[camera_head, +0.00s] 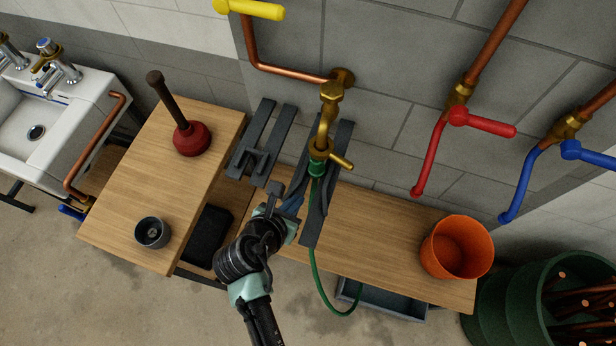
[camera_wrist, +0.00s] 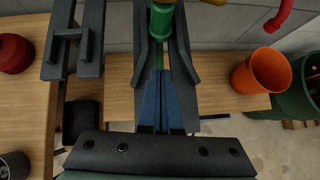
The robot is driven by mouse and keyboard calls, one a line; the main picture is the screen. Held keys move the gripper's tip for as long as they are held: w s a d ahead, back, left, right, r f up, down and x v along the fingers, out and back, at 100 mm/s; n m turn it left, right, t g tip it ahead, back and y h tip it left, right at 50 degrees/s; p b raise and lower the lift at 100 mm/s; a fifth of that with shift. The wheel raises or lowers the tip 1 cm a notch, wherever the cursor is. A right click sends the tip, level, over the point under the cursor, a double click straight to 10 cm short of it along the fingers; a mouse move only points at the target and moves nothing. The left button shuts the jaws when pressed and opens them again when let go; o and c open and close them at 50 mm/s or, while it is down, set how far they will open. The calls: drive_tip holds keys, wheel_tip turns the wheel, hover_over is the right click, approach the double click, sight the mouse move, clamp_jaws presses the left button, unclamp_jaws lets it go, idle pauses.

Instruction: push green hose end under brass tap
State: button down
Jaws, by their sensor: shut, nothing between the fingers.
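The green hose end (camera_head: 317,165) stands in a dark grey guide channel (camera_head: 313,225), directly below the spout of the brass tap (camera_head: 325,125) in the head view. Whether it touches the tap I cannot tell. Its green hose (camera_head: 313,262) runs over the bench's front edge and loops below. My gripper (camera_head: 296,193) is at the near part of the channel. In the wrist view its blue fingers (camera_wrist: 160,75) are together and empty, pointing at the green hose end (camera_wrist: 161,22), just short of it or touching it.
A second dark grey rail piece (camera_head: 262,140) lies left of the channel. A red plunger (camera_head: 192,138) and a dark cup (camera_head: 152,232) stand on the left bench. An orange pot (camera_head: 456,247) stands at the right bench end. Red (camera_head: 432,155) and blue (camera_head: 520,185) handled pipes project from the wall.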

sight(315, 172)
drive_tip(key=shift+w+d+f+p, duration=0.15)
drive_tip(key=shift+w+d+f, duration=0.35)
drive_tip(key=shift+w, duration=0.6)
drive_tip(key=shift+w+d+f+p, duration=0.2)
drive_tip(key=shift+w+d+f, duration=0.3)
drive_tip(key=shift+w, duration=0.55)
drive_tip(key=shift+w+d+f+p, duration=0.15)
drive_tip(key=shift+w+d+f, duration=0.35)
drive_tip(key=shift+w, duration=0.6)
drive_tip(key=shift+w+d, duration=0.3)
drive_tip(key=shift+w, duration=0.25)
drive_tip(key=shift+w+d, duration=0.25)
drive_tip(key=shift+w, duration=0.25)
